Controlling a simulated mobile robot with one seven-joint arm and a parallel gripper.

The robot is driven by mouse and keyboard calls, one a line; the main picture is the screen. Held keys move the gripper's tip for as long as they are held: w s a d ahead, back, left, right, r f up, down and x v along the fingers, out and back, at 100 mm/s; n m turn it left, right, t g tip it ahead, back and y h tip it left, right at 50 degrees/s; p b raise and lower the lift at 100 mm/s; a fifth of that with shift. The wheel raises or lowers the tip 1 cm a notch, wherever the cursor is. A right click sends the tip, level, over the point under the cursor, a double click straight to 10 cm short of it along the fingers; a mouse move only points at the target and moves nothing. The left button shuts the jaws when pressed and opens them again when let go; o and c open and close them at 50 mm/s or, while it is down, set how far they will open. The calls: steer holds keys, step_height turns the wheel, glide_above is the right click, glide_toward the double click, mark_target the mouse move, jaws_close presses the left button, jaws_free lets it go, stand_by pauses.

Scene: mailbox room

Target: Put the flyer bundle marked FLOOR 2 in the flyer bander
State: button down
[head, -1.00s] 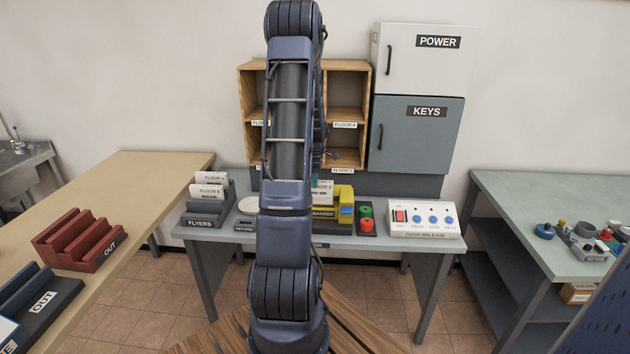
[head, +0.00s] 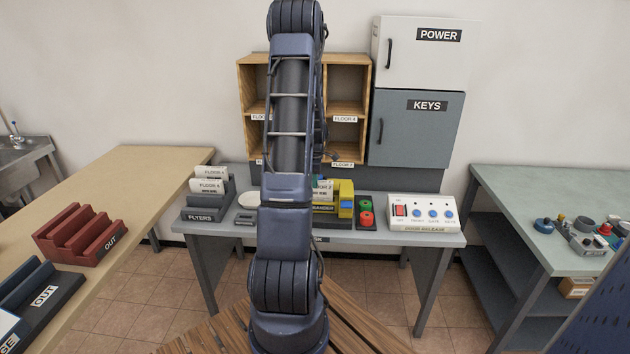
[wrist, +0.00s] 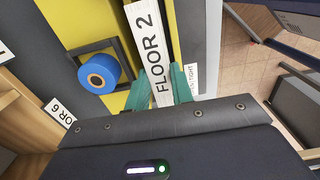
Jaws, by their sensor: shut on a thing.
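The flyer bundle marked FLOOR 2 (wrist: 150,55) is white and stands between the green fingers of my gripper (wrist: 162,88) in the wrist view. My gripper is shut on it. The yellow flyer bander (wrist: 113,101) with its blue roll (wrist: 99,73) lies right at the bundle; the bundle's far end reaches over or into it, and I cannot tell how deep. In the head view the bander (head: 346,188) stands on the desk, partly behind my arm, with the top of the bundle (head: 322,191) just showing at its left part.
A FLYERS rack (head: 205,214) with other bundles stands left on the desk (head: 375,238). Red and green buttons (head: 366,210) and a door release panel (head: 425,212) stand right of the bander. Wooden pigeonholes (head: 347,107) rise behind.

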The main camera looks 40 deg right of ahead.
steer(key=shift+f, duration=0.1)
steer(key=shift+f, duration=1.25)
steer(key=c, duration=1.1)
jaws_free()
steer(key=shift+r, duration=3.5)
steer(key=shift+a, duration=0.1)
